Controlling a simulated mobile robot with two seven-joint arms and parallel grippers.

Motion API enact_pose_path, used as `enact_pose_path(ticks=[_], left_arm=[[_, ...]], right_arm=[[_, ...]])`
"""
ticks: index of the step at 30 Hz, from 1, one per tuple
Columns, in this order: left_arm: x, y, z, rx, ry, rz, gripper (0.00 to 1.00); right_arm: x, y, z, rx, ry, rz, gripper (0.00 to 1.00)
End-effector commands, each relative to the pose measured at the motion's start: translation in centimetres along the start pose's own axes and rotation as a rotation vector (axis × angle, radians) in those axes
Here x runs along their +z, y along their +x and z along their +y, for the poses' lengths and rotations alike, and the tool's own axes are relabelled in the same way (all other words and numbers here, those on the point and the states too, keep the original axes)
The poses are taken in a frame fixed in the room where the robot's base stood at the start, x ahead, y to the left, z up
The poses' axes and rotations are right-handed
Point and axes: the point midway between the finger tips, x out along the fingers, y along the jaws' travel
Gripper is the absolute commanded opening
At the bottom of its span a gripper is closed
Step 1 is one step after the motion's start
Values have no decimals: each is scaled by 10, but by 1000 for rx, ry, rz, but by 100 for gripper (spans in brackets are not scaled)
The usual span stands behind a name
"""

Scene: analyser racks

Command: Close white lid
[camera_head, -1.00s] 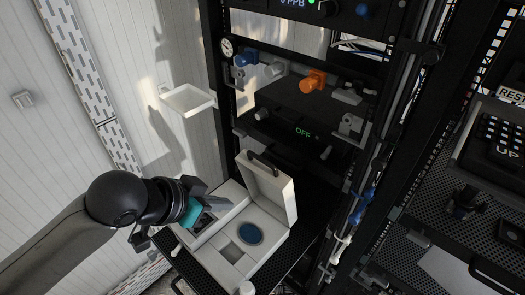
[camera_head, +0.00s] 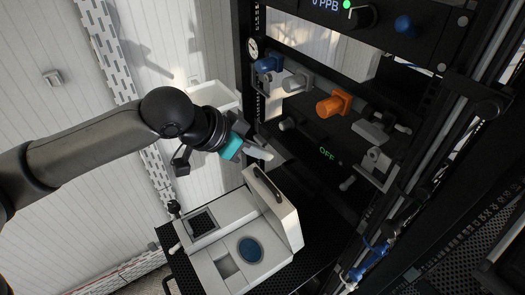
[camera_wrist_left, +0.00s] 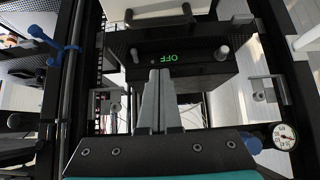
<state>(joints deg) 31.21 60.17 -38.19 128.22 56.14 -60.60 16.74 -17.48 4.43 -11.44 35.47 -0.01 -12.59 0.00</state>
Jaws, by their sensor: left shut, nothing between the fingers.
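The white lid (camera_head: 287,218), with a black handle, stands raised at the right and far side of the white box (camera_head: 208,268). The box is open, showing a round blue disc and a dark grid. My left gripper (camera_head: 264,154) is shut and empty, above and behind the lid, apart from it. In the left wrist view its fingers (camera_wrist_left: 159,80) are together and point toward the dark panel marked OFF. A white surface with a black handle at the top edge of that view looks like the lid (camera_wrist_left: 150,8). My right gripper is not in view.
The rack holds a blue knob (camera_head: 268,64), an orange knob (camera_head: 334,104) and the OFF panel (camera_head: 327,153) close to my left gripper. A white tray (camera_head: 213,94) sits behind my left wrist. The box stands on a black perforated shelf (camera_head: 325,235).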

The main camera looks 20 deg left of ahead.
Motion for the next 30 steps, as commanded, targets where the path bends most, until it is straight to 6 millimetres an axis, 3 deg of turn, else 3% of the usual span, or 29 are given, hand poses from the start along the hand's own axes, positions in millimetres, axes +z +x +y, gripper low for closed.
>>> enact_pose_path(ticks=[4,12,19,30], left_arm=[[0,28,1,4,-1,0,0],[0,78,1,1,-1,0,0],[30,66,0,-2,2,-4,0],[38,62,0,0,2,0,0]], right_arm=[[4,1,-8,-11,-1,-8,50],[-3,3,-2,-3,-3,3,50],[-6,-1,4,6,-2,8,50],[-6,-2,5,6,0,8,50]])
